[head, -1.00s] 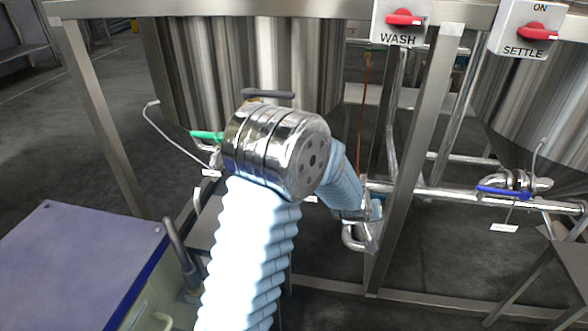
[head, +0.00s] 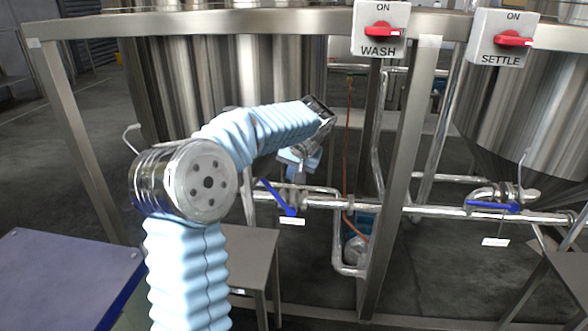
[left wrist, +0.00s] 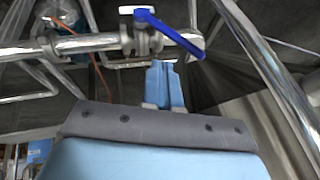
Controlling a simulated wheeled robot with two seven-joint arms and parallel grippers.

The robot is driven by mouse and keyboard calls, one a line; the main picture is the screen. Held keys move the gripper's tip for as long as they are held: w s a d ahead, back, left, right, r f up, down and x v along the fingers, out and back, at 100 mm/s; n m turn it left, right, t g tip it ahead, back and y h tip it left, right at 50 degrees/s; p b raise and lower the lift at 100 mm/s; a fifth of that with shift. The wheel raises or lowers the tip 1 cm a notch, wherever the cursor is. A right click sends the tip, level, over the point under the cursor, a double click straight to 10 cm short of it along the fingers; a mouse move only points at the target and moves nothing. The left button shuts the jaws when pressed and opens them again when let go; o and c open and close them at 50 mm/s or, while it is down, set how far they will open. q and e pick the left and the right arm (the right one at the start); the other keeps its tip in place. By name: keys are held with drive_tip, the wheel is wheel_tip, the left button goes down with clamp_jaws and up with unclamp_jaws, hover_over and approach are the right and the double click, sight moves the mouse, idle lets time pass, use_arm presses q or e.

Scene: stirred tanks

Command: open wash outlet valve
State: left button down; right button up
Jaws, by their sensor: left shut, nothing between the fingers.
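The wash outlet valve has a blue lever (head: 278,198) on the steel pipe below the WASH tank (head: 225,75). The lever slants across the pipe in the head view, down to the right. In the left wrist view the blue lever (left wrist: 172,35) runs from the valve body down to the right. My left gripper (head: 299,172) is just above the pipe, close to the lever. Its blue fingers (left wrist: 166,72) are together and empty, apart from the lever in the left wrist view. My right gripper is not in view.
The WASH switch box (head: 380,30) and SETTLE switch box (head: 503,38) hang above. Another blue lever (head: 493,207) is on the pipe at right. A steel frame post (head: 405,150) stands between the valves. A hanging orange line (head: 349,140) is behind.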

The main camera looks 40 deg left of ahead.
sight(272, 189)
use_arm(q)
drive_tip(key=a+f+b, duration=0.1)
drive_tip(key=a+f, duration=0.4)
drive_tip(key=f, duration=0.1)
drive_tip(key=shift+f, duration=0.15)
drive_tip(key=shift+s+a+f, duration=0.25)
drive_tip(key=shift+a, duration=0.4)
drive_tip(key=shift+r, duration=0.1)
